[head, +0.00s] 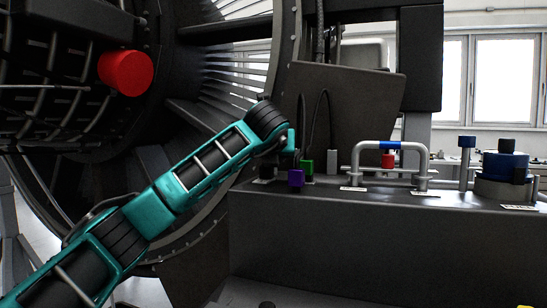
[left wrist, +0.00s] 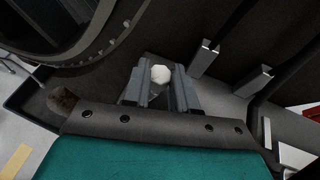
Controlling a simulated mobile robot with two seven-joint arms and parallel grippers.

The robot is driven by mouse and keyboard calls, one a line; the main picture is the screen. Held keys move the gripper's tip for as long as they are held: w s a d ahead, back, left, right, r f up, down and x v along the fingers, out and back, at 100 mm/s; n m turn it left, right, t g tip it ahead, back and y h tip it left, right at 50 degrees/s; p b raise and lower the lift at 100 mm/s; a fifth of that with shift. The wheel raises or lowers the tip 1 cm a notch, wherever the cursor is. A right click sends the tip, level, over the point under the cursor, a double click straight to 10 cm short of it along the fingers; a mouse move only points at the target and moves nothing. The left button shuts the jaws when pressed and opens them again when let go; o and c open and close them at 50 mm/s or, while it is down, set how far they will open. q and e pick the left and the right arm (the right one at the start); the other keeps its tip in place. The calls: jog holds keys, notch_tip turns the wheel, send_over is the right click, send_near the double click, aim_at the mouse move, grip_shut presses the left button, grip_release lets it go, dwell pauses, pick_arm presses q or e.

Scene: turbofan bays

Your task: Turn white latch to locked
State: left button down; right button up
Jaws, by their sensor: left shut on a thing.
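The white latch shows in the left wrist view as a round white knob (left wrist: 160,74) at the centre. My left gripper (left wrist: 160,85) is shut on it, with one grey finger on each side of the knob. The latch's base and its lock marking are hidden, so I cannot tell its turn position. In the head view my teal left arm reaches across to the left end of the dark bench (head: 380,240). There the wrist hides the latch. My right gripper is in neither view.
A purple block (head: 296,179), a green block (head: 306,167) and a grey block (head: 332,161) stand close right of my left wrist. Further right are a pipe handle (head: 418,160) and a blue-capped fitting (head: 503,164). The large round engine casing and a red cylinder (head: 126,73) fill the left.

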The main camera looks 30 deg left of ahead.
pick_arm(q)
jog(key=shift+f, duration=0.15)
jog(key=c, duration=0.9)
grip_release()
jog(key=v, duration=1.3)
jog(key=shift+b, duration=0.45)
jog(key=shift+w, duration=0.1)
